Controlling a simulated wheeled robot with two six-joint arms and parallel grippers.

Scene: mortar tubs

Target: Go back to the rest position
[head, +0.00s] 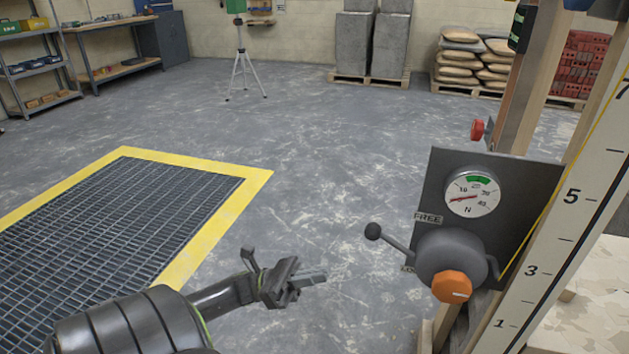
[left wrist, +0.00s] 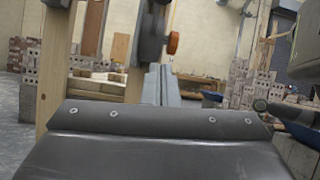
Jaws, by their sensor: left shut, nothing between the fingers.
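My left gripper (head: 312,278) is at the bottom middle of the head view, shut and empty, over the bare floor. It is apart from the lever unit on the right, with a clear gap between them. My right gripper is in neither view. In the left wrist view a broad dark grey surface with several screws fills the lower part and hides what lies below.
A panel (head: 542,190) carries a round gauge (head: 472,195), a lever with a black ball (head: 373,231) and an orange knob (head: 452,287). A numbered scale board (head: 575,200) stands right. A yellow-edged floor grate (head: 110,225) lies left. The middle floor is clear.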

